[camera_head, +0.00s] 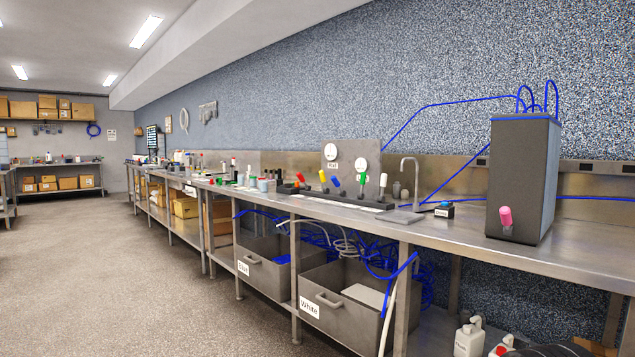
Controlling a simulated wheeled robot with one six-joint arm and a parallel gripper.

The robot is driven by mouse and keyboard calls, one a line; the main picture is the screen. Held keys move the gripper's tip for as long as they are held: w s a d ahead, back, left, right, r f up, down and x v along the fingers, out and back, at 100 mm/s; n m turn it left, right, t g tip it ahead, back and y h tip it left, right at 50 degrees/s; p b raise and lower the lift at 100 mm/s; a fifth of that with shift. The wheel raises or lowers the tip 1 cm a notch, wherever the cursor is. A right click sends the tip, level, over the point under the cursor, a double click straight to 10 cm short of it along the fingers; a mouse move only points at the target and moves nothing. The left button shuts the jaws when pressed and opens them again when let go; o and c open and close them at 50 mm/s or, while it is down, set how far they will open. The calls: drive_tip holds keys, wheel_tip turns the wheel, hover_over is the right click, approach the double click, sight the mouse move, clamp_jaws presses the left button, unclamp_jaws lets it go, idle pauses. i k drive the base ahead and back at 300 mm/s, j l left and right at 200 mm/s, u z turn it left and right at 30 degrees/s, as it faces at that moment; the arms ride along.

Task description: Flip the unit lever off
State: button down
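A tall dark grey unit (521,178) with blue tubes looping from its top stands at the right end of the steel bench. A pink lever (506,217) sits low on its front face, with the pink part pointing up. I cannot tell from here whether this is its on or off position. My gripper is not in view.
A small box with a blue button (444,209) and a steel tap (410,180) stand left of the unit. Several coloured levers, including a yellow one (323,178), line the bench (585,246). Grey bins (347,314) and white bottles (468,338) are below. The left floor is clear.

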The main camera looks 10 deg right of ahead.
sight(343, 193)
drive_tip(key=i+j, duration=0.2)
drive_tip(key=i, duration=0.35)
drive_tip(key=i+j, duration=0.15)
drive_tip(key=i, duration=0.35)
drive_tip(key=i+j, duration=0.2)
drive_tip(key=i, duration=0.35)
drive_tip(key=i+j+u, duration=0.1)
drive_tip(key=i, duration=0.4)
drive_tip(key=i+j, duration=0.2)
drive_tip(key=i, duration=0.35)
